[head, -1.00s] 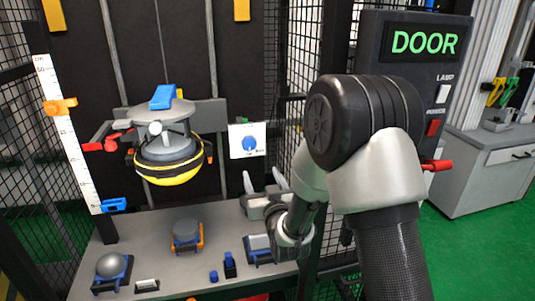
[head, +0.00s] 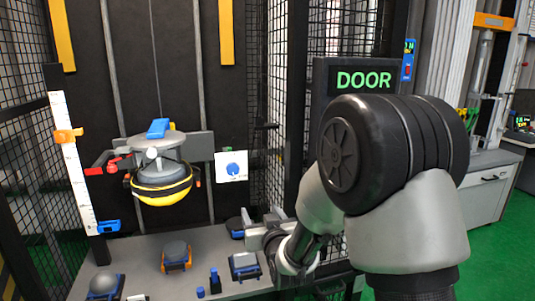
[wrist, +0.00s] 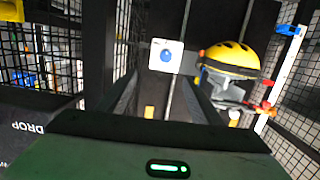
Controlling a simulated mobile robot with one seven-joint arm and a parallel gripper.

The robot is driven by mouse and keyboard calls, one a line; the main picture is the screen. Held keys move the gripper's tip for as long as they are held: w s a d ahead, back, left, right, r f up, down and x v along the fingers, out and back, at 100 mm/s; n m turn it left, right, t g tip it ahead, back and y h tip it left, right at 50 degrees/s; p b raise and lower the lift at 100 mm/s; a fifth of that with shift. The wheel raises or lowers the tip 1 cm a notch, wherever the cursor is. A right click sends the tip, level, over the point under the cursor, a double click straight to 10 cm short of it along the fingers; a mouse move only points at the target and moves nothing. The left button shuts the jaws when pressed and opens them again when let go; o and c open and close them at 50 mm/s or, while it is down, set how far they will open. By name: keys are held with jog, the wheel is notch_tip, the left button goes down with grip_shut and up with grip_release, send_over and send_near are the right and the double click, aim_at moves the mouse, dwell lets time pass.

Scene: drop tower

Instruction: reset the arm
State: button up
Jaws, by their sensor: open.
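My gripper (head: 262,216) is open and empty. It is low in front of the drop tower, above the right part of the grey bench, right of the yellow helmet and below the white dial card. In the wrist view its two dark fingers (wrist: 163,95) stand apart with nothing between them. My large arm joint covers the right middle of the head view and hides part of the DOOR panel (head: 363,80). The yellow and black helmet (head: 163,192) hangs under a grey carriage (head: 158,146); it also shows in the wrist view (wrist: 230,60).
Several small blocks and holders, including an orange one (head: 177,257) and a blue one (head: 244,266), stand on the bench (head: 212,240). A white scale (head: 73,170) is at left. Black mesh walls enclose the tower. Green floor (head: 500,235) is open at right.

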jog(key=s+d+r+m+g+h, duration=0.1)
jog(key=s+d+r+g+h, duration=0.25)
jog(key=s+d+r, duration=0.5)
jog(key=s+d+f+m+g, duration=0.1)
jog(key=s+d+g, duration=0.25)
jog(key=s, duration=0.95)
jog(key=s+d+f+m+g, duration=0.1)
jog(key=s+d+g, duration=0.25)
jog(key=s, duration=0.95)
notch_tip(320, 180, up, 26)
jog(key=p, duration=2.5)
jog(key=shift+s+d+h+p, duration=0.2)
jog(key=shift+s+h+p, duration=0.15)
jog(key=shift+s, duration=0.05)
jog(key=shift+c, duration=0.2)
